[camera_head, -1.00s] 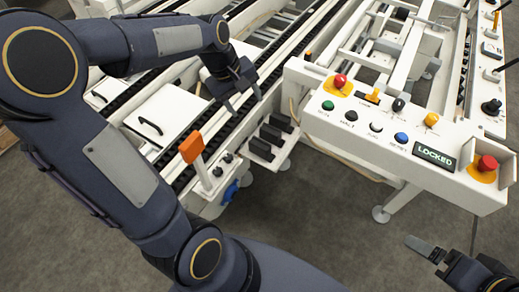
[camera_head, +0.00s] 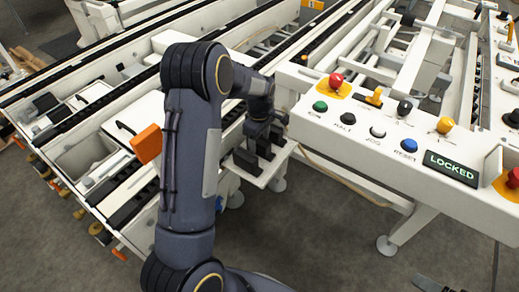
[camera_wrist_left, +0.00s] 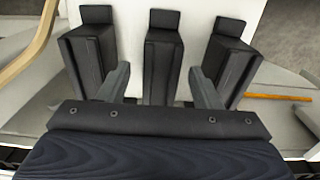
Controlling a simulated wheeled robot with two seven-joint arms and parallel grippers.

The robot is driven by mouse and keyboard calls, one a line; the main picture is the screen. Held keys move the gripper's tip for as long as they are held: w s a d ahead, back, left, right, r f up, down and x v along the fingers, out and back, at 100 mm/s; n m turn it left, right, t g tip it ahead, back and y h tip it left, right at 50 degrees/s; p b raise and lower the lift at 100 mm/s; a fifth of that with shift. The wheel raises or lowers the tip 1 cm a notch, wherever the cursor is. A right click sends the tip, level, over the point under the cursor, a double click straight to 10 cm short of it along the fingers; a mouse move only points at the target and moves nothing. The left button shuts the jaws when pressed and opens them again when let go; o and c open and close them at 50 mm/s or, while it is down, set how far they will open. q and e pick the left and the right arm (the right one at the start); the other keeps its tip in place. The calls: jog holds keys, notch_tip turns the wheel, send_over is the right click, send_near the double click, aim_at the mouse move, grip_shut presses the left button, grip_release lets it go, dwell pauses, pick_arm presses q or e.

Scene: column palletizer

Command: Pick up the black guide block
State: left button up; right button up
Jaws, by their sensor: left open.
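Three black guide blocks stand in a row on a small white shelf (camera_head: 262,181). In the left wrist view they are the left block (camera_wrist_left: 84,58), the middle block (camera_wrist_left: 162,68) and the right block (camera_wrist_left: 226,62). My left gripper (camera_wrist_left: 160,78) is open, with one finger in the gap on each side of the middle block. Visible gaps suggest it is not clamped. In the head view my left gripper (camera_head: 263,128) is over the blocks and partly hides them. Only a sliver of my right gripper (camera_head: 430,284) shows at the bottom right edge.
A white control panel (camera_head: 385,140) with coloured buttons and a "LOCKED" display (camera_head: 452,168) stands right of the shelf. An orange paddle (camera_head: 147,143) and conveyor rails lie to the left. A yellow rod (camera_wrist_left: 278,97) shows right of the blocks.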

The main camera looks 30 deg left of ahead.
pick_arm(q)
notch_tip(320, 180, down, 3)
jog(key=shift+r, duration=0.2)
jog(key=shift+c, duration=0.5)
jog(key=c, duration=1)
jog(key=shift+r, duration=0.1)
